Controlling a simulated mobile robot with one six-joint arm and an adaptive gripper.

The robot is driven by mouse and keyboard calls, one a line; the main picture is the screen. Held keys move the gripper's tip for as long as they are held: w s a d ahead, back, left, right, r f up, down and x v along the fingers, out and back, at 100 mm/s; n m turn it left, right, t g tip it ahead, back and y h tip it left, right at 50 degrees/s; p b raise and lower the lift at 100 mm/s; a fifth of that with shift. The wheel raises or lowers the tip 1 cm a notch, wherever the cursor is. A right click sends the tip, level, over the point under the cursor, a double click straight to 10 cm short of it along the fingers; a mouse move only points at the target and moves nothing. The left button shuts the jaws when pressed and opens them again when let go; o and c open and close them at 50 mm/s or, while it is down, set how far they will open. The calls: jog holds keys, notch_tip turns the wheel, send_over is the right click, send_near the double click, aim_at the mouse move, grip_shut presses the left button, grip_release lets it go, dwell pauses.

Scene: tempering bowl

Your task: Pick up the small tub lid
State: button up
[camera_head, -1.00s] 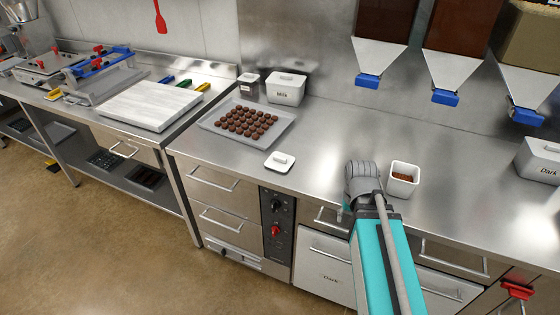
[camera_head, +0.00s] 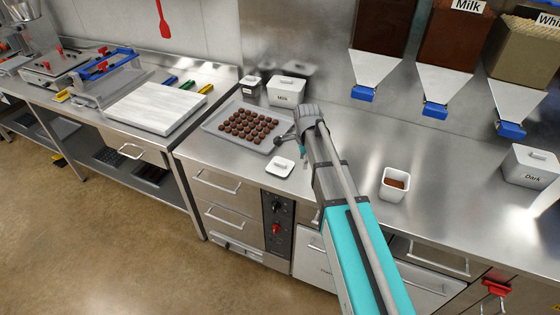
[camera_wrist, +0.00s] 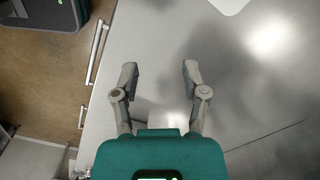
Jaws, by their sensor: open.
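The small tub lid (camera_head: 280,167) is a white, rounded square with a raised knob. It lies flat on the steel counter in front of the chocolate tray in the head view. In the wrist view a pale rounded corner (camera_wrist: 230,4) at the top edge seems to be this lid, mostly cut off. My gripper (camera_head: 292,142) is above the counter, behind and slightly right of the lid in the head view. Its two fingers (camera_wrist: 159,68) are apart with only counter visible between their tips. It is not touching the lid.
An open white tub (camera_head: 396,184) with brown contents stands to the right. A tray of chocolates (camera_head: 213,128) lies behind the lid, with a white Milk container (camera_head: 287,93) beyond it. A Dark container (camera_head: 530,167) stands far right. Hoppers with blue outlets (camera_head: 436,110) hang above the counter.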

jog(key=w+a+r+m+p, duration=0.4)
jog(key=w+a+m, duration=0.3)
jog(key=a, duration=0.2)
jog(key=shift+r, duration=0.5)
jog(key=shift+f, duration=0.1)
jog(key=b, duration=0.8)
send_over(279, 163)
notch_tip(279, 163, down, 8)
jog(key=shift+w+f, duration=0.15)
jog(key=shift+f, duration=0.05)
jog(key=shift+f+b, duration=0.15)
jog(key=shift+b, duration=0.25)
jog(key=f+b, duration=0.5)
jog(key=shift+w+d, duration=0.1)
jog(key=shift+d, duration=0.15)
grip_shut()
dwell(0.4)
